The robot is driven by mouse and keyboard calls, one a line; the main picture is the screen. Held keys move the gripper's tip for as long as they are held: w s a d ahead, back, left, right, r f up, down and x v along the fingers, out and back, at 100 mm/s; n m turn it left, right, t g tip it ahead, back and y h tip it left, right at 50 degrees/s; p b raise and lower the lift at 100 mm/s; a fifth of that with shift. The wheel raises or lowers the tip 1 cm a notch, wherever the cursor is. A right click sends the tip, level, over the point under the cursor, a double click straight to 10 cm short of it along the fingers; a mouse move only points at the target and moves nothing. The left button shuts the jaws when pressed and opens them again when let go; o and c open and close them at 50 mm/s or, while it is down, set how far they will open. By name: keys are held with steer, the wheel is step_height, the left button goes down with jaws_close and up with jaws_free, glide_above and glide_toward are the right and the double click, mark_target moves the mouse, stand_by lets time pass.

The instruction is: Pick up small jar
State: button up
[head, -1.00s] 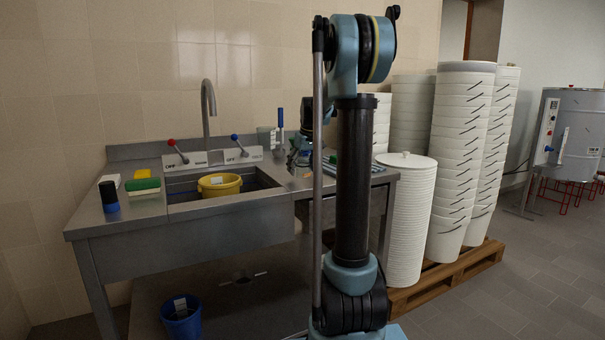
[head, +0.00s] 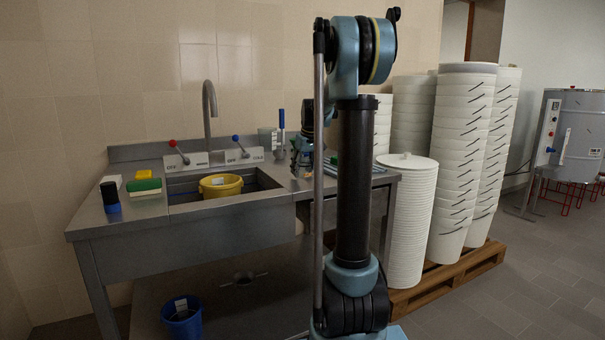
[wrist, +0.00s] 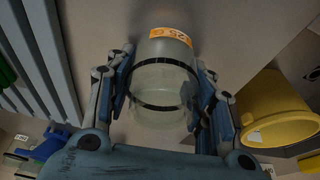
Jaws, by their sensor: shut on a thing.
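The small jar (wrist: 164,86) is a pale, cloudy, translucent vessel with an orange label at its far end and dark bands around it. In the wrist view it sits between the two fingers of my gripper (wrist: 163,95), which touch it on both sides. My gripper is shut on it. In the head view my gripper (head: 302,165) is over the right part of the steel counter, partly hidden by my own arm. The jar is hard to make out there. I cannot tell whether it still touches the counter.
A yellow bucket (head: 221,186) stands in the sink, and shows right of the jar in the wrist view (wrist: 272,105). A ridged drainboard (head: 352,168) lies right of my gripper. A tap (head: 210,105) and levers stand behind the sink. Bucket stacks (head: 463,150) stand at the right.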

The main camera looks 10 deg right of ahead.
step_height(320, 180, up, 10)
steer(key=shift+f, duration=0.2)
stand_by(0.7)
